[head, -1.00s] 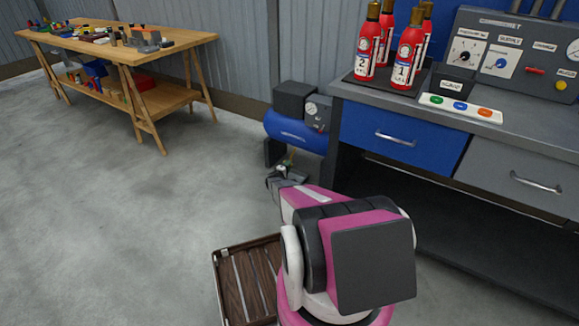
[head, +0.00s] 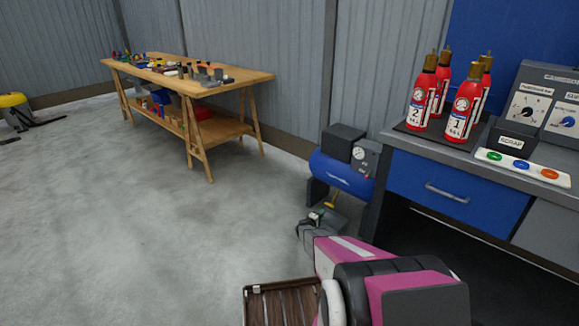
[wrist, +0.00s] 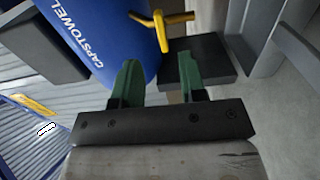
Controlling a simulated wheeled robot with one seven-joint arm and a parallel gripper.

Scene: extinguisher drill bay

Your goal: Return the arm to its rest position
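My magenta and white arm (head: 340,258) reaches up from the bottom right of the head view, away from the camera. My gripper (head: 318,217) is at its far end, low in front of the blue air compressor (head: 340,172). In the wrist view, my gripper's two green fingertips (wrist: 160,75) stand apart with nothing between them, so it is open and empty. The compressor's blue tank (wrist: 92,35) and a yellow handle (wrist: 162,20) show just beyond the fingers. I cannot tell the exact gap to them.
The grey workbench (head: 385,205) with blue drawer stands right of the arm, holding several red extinguishers (head: 463,108). A brown slatted tray (head: 283,298) lies beside the arm's lower part. A wooden table (head: 190,78) stands at back left.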

